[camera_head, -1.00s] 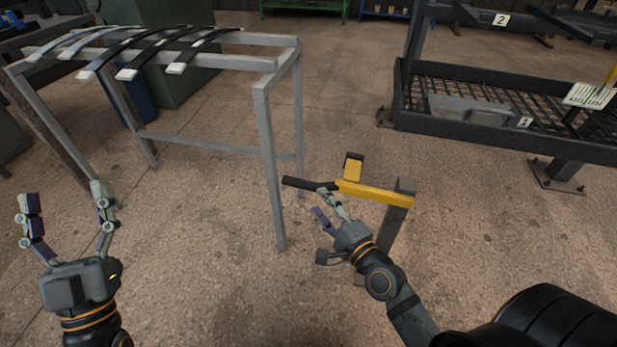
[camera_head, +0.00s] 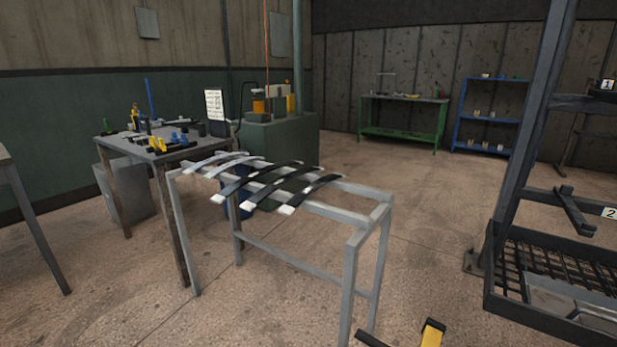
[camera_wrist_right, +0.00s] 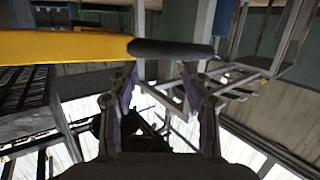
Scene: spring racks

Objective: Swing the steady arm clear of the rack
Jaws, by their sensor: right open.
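The steady arm shows only in part at the bottom edge of the head view: its black grip (camera_head: 372,340) and a yellow piece (camera_head: 432,334). In the right wrist view its yellow bar (camera_wrist_right: 65,46) comes in from the left and ends in the black grip (camera_wrist_right: 170,48). My right gripper (camera_wrist_right: 158,80) is open and empty, with the grip crossing just past its fingertips; I cannot tell if they touch. The dark rack (camera_head: 510,130), with a number 2 label and mesh tray, stands at the right. My left gripper is out of view.
A grey metal stand (camera_head: 320,209) carries several curved leaf strips (camera_head: 262,188), close behind the steady arm. A workbench with tools (camera_head: 112,150) and a green cabinet (camera_head: 290,140) stand behind it. Open floor (camera_head: 430,215) lies between stand and rack.

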